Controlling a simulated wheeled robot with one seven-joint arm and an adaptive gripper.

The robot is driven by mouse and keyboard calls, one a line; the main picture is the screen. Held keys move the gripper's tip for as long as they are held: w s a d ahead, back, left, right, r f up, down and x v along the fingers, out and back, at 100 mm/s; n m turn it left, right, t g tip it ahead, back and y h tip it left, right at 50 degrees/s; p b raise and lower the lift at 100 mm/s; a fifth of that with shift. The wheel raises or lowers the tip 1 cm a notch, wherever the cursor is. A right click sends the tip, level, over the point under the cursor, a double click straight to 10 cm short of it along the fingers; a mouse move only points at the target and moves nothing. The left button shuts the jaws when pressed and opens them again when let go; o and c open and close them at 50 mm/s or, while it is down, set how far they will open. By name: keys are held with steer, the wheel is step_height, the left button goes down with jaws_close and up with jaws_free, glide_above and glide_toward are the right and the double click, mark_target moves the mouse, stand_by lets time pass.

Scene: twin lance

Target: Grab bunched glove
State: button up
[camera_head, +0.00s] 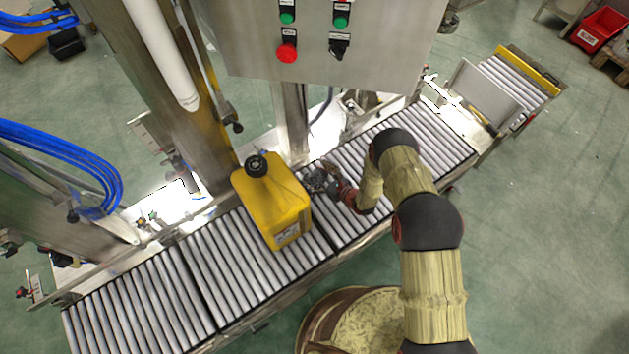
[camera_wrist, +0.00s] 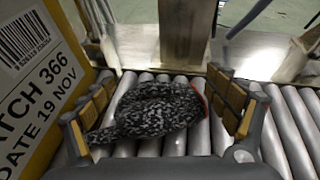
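The bunched glove (camera_wrist: 155,108) is speckled black and grey with a bit of red at its right edge. It lies on the conveyor rollers, between the two fingers of my gripper (camera_wrist: 160,112) in the wrist view. The fingers are apart, with tan pads on both sides of the glove. The left pad is close to the glove's lower left end; whether it touches, I cannot tell. In the head view the glove (camera_head: 315,180) is a small dark patch beside the yellow canister, with my gripper (camera_head: 333,183) at it, partly hiding it.
A yellow canister (camera_head: 272,205) with a black cap stands on the roller conveyor (camera_head: 165,300) just left of the glove. Its label (camera_wrist: 38,95) is close beside my left finger. A metal post (camera_wrist: 184,35) and a control box (camera_head: 320,45) stand behind. Rollers to the right are clear.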

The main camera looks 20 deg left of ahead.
steer(key=c, duration=1.2)
steer(key=shift+r, duration=0.1)
